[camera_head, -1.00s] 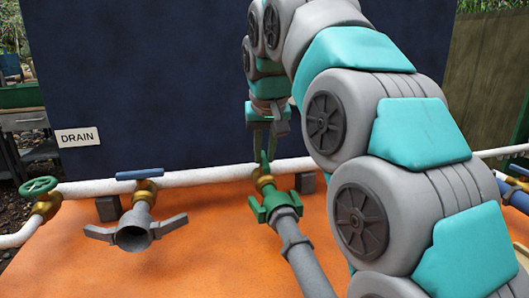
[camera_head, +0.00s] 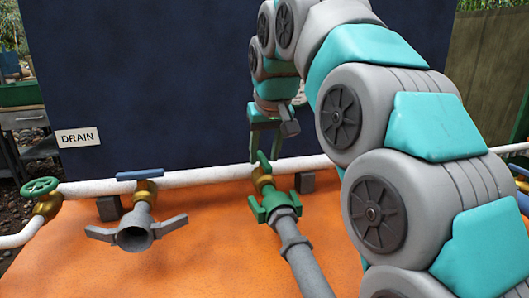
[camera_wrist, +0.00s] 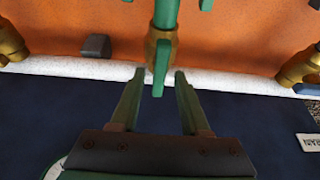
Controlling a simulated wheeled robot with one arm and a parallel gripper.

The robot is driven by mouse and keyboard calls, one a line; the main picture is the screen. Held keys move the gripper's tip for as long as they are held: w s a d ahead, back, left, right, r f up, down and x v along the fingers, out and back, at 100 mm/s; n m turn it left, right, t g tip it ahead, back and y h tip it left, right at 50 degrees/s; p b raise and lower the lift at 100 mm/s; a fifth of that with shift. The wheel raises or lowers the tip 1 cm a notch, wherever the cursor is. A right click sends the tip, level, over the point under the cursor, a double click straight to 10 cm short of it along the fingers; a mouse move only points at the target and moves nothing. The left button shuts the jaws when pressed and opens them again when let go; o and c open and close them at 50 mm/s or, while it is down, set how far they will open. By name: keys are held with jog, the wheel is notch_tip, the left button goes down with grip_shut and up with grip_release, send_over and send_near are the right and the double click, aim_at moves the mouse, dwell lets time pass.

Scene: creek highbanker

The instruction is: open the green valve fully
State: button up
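A green lever (camera_head: 263,161) sits on a brass valve body (camera_head: 264,182) at the white pipe, above a green coupling (camera_head: 276,206). The lever points away from the coupling, roughly in line with the grey hose. My gripper (camera_head: 264,152) is above and behind the valve, fingers pointing down. In the wrist view my gripper (camera_wrist: 159,73) is open, its two green fingers spread apart. The lever (camera_wrist: 161,68) shows between the fingertips with a gap on each side. I cannot tell how deep it lies between them.
A blue lever (camera_head: 140,174) on another brass valve and a green handwheel (camera_head: 40,186) stand to the left. The white pipe (camera_head: 205,174) runs along the dark blue panel (camera_head: 170,80), which bears a DRAIN sign (camera_head: 77,137). The orange surface (camera_head: 200,250) is mostly clear in front.

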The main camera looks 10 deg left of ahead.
aim_at(267, 164)
jog(key=shift+r, duration=0.15)
jog(key=v, duration=0.5)
jog(key=shift+s+r, duration=0.1)
jog(key=shift+r, duration=0.25)
jog(key=shift+v, duration=0.95)
jog(key=shift+s, duration=0.1)
jog(key=shift+s+d+f, duration=0.1)
